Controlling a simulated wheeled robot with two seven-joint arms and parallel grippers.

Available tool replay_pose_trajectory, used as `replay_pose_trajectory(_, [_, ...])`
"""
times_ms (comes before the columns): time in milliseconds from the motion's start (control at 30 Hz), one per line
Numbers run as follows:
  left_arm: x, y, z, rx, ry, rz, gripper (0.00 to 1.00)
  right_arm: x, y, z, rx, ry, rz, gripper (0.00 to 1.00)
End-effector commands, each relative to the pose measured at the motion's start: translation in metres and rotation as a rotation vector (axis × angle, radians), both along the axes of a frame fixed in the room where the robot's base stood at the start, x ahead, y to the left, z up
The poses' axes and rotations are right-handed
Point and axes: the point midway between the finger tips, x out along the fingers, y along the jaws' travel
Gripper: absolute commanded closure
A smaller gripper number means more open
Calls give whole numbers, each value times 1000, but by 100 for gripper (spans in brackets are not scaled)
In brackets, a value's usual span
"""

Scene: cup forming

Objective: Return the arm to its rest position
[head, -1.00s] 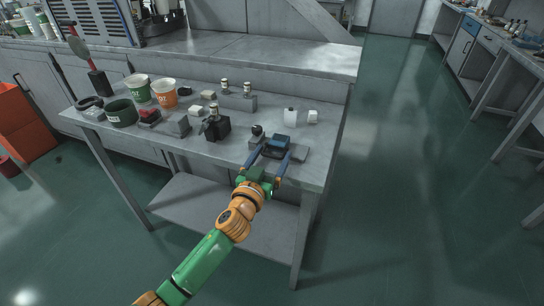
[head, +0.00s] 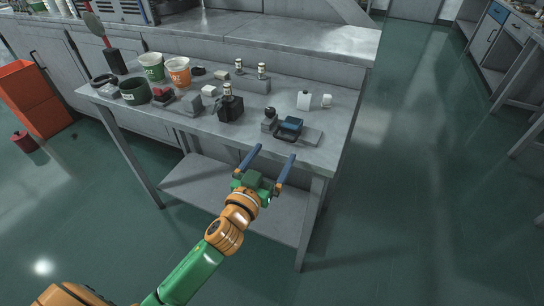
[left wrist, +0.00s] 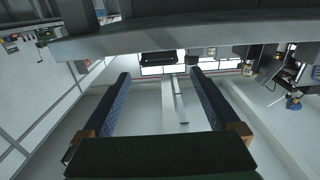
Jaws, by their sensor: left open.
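My left gripper (head: 266,160) is open and empty in the head view, in front of the near edge of the metal table (head: 325,100). Its two blue fingers are spread apart and touch nothing that I can see. In the left wrist view the open fingers (left wrist: 160,95) have nothing between them, and the table's edge lies beyond their tips. My right gripper is not in view.
The table holds a green-and-white cup (head: 152,67), an orange cup (head: 178,72), a dark bowl (head: 135,91), a black block (head: 230,108) and a white bottle (head: 304,100). A lower shelf (head: 220,187) lies under it. The green floor (head: 420,200) at right is clear.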

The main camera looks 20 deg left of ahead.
Motion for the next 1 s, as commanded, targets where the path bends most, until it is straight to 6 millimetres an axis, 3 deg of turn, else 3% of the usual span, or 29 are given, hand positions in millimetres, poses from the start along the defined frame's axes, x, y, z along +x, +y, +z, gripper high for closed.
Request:
replay_pose_trajectory(300, [1,1,-7,5,21,2,4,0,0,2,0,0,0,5])
replay_pose_trajectory(367, [0,3,-28,21,82,6,4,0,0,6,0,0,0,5])
replay_pose_trajectory(467, [-11,10,-100,68,286,10,4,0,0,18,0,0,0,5])
replay_pose_trajectory(500, [-25,13,-139,91,396,9,4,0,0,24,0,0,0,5])
replay_pose_trajectory(567, [-56,18,-196,122,564,0,4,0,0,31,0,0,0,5])
replay_pose_trajectory(600, [-81,20,-230,137,672,-9,4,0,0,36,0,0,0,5])
replay_pose_trajectory(667, [-128,22,-276,157,832,-25,4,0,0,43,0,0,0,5])
replay_pose_trajectory(700, [-162,23,-302,167,933,-39,4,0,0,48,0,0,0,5])
replay_pose_trajectory(800, [-250,23,-347,184,1161,-74,4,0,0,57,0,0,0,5])
replay_pose_trajectory(900, [-323,21,-369,189,1329,-105,4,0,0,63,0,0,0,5])
replay_pose_trajectory(1000, [-369,20,-376,193,1429,-126,4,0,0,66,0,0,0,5])
